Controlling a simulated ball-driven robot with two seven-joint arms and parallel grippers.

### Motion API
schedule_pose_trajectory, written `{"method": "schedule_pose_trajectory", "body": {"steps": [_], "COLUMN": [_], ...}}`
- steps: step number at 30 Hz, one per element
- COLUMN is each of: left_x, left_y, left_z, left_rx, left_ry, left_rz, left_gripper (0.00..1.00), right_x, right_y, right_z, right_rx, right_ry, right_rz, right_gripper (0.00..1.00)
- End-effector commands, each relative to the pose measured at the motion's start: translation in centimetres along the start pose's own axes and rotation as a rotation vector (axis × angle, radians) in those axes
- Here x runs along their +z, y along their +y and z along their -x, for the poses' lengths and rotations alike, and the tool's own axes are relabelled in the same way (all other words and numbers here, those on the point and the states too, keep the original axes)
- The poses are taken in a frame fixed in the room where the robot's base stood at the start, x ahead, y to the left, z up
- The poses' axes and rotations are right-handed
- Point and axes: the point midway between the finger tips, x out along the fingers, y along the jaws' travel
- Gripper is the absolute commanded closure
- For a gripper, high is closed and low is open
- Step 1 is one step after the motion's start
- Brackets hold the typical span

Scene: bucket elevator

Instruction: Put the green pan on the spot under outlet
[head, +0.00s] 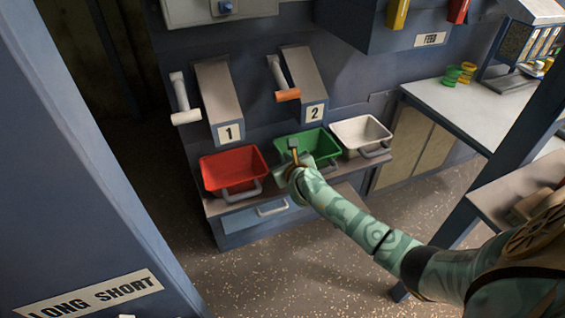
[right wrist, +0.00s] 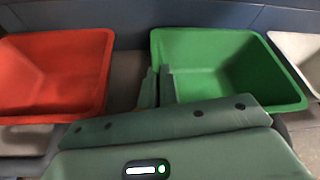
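The green pan (head: 316,143) stands on a low ledge between a red pan and a white pan. It also shows in the right wrist view (right wrist: 232,62), upright. My right gripper (head: 293,147) is at the front left part of the green pan and covers much of its front and handle. In the right wrist view its two fingers (right wrist: 158,86) stand close together by the pan's left edge. Whether the pan's rim or handle is between them is hidden. Outlet chutes labelled 1 (head: 220,92) and 2 (head: 303,80) are above the ledge. My left gripper is not in view.
The red pan (head: 233,170) sits left of the green pan, the white pan (head: 361,133) close on its right. Levers stand beside the chutes. A pale counter (head: 450,110) is at the right. A blue post and speckled floor are in front.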

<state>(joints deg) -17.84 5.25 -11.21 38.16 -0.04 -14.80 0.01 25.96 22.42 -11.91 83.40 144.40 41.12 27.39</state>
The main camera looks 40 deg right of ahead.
Motion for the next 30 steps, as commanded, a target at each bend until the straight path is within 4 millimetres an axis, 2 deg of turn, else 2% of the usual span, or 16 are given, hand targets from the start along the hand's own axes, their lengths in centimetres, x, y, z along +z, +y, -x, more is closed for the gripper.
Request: {"method": "schedule_pose_trajectory", "body": {"steps": [1, 7, 12, 14, 15, 23, 26, 28, 30], "left_x": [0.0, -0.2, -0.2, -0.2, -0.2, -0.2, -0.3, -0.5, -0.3], "left_y": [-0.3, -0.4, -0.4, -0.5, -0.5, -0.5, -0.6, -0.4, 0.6], "left_z": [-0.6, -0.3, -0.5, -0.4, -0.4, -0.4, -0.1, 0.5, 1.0], "left_rx": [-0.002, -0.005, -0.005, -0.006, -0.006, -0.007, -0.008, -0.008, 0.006], "left_ry": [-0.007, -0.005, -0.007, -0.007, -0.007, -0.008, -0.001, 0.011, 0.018], "left_rz": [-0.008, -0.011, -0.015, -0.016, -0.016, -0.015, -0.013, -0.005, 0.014], "left_gripper": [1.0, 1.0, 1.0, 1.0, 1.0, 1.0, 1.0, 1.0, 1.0], "right_x": [-0.6, 0.1, -0.4, -0.4, -0.3, -0.3, 0.3, 0.4, 0.6], "right_y": [0.2, 0.0, 0.1, 0.1, 0.1, 0.1, -0.1, -0.1, -0.2], "right_z": [-0.6, -0.4, -0.6, -0.6, -0.5, -0.5, -0.2, 0.9, 2.4], "right_rx": [-0.001, -0.002, -0.002, -0.002, -0.002, -0.002, -0.001, -0.001, -0.001], "right_ry": [-0.001, -0.005, -0.004, -0.004, -0.004, -0.004, -0.006, -0.006, -0.007], "right_rz": [0.002, 0.001, 0.001, 0.0, 0.0, 0.0, 0.0, -0.001, -0.002], "right_gripper": [1.0, 1.0, 1.0, 0.86, 0.75, 0.75, 0.75, 0.75, 0.75]}}
